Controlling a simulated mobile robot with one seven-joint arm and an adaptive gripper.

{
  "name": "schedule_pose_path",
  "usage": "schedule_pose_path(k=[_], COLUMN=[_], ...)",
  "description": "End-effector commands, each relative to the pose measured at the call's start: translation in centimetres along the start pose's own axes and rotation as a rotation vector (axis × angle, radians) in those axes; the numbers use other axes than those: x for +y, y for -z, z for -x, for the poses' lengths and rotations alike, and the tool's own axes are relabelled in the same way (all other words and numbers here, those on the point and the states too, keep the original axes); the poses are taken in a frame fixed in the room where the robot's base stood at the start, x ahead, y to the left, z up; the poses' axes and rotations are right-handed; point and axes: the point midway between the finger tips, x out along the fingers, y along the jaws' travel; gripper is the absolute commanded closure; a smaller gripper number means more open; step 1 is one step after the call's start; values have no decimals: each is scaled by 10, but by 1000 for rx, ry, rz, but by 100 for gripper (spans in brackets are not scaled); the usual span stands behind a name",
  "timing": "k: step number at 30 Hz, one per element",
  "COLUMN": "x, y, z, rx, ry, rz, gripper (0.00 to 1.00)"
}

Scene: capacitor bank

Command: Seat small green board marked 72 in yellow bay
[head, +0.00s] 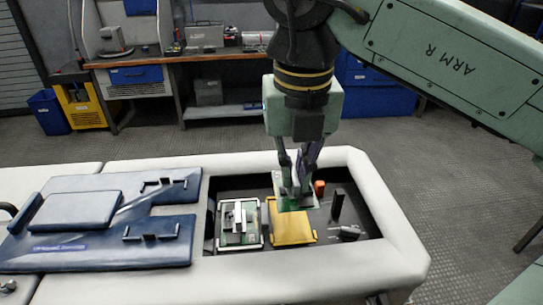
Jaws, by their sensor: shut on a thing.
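My gripper (297,197) points down into the open compartment of the white cabinet and is shut on a small green board (291,204). The board hangs at the fingertips, just at the back edge of the yellow bay (292,230). The fingers hide part of the board, and no marking on it can be read. I cannot tell whether the board touches the bay. The yellow bay's visible surface is bare.
Left of the bay, another green board in a light frame (240,224) carries grey parts. A black upright post (337,204), a dark part (349,233) and an orange block (319,187) stand to the right. A blue cover (100,220) lies on the left. The white rim (395,225) surrounds the compartment.

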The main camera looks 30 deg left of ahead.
Motion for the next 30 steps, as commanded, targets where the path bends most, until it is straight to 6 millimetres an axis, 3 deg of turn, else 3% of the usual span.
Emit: schedule_pose_path(k=[11,30], x=[0,1], y=[1,5], z=[-8,-52], rx=[0,0], ry=[-1,-1], rz=[0,1], gripper=[100,100])
